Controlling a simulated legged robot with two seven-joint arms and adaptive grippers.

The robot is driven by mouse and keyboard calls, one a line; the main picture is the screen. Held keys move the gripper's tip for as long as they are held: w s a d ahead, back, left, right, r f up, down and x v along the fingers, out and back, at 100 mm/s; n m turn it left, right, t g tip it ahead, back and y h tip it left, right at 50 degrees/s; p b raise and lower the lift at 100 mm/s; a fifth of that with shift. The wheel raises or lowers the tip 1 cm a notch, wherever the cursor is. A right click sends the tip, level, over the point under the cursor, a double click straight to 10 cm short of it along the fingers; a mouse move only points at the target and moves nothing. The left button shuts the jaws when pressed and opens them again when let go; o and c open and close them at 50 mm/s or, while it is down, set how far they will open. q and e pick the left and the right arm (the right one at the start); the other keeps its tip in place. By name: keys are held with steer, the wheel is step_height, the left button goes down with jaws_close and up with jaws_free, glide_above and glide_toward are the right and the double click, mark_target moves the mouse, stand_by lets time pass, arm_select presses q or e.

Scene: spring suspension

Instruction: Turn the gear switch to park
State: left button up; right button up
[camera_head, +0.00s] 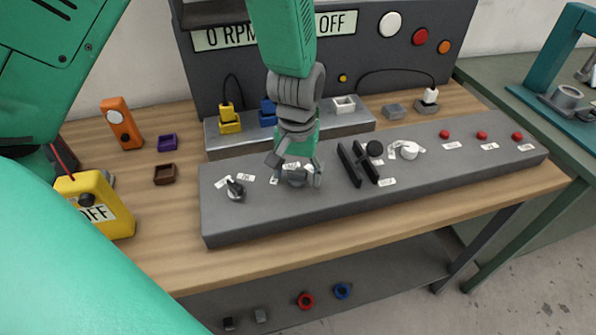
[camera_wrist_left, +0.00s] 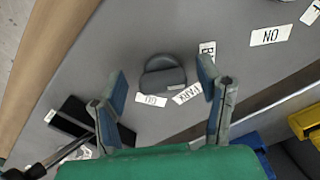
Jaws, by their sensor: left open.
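The gear switch (camera_head: 293,179) is a dark grey rotary knob on the sloped grey control panel (camera_head: 225,218). In the wrist view the knob (camera_wrist_left: 162,77) shows a rounded body with a flat bar across it. Labels reading GO (camera_wrist_left: 151,100) and PARK (camera_wrist_left: 187,94) lie beside it, and a third label is partly hidden by a finger. My left gripper (camera_head: 297,168) points down over the knob, open, with a finger on either side of it. Contact with the knob cannot be told. My right gripper is not in view.
A black-tipped knob (camera_head: 235,188) sits left of the switch. Black sliders (camera_head: 350,165), a white knob (camera_head: 409,150) and red buttons (camera_head: 482,135) are to the right. A raised block with coloured sockets (camera_head: 230,122) stands behind. A yellow meter (camera_head: 95,205) is at left.

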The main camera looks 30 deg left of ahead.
arm_select(q)
steer(key=c, duration=1.1)
steer(key=shift+a, duration=0.1)
steer(key=shift+c, duration=0.2)
steer(key=shift+r+m+p, duration=0.15)
steer(key=shift+m+p, duration=0.95)
steer(key=shift+m, duration=0.1)
steer(key=m+p, duration=0.2)
steer(key=shift+a+m, duration=0.1)
steer(key=shift+m, duration=0.2)
steer(key=m+p, duration=0.2)
steer(key=m, duration=0.1)
steer(key=shift+a+m, duration=0.1)
steer(key=shift+m, duration=0.2)
steer(key=shift+w+m+p, duration=0.1)
steer(key=shift+m+p, duration=0.6)
steer(key=shift+m, duration=1.1)
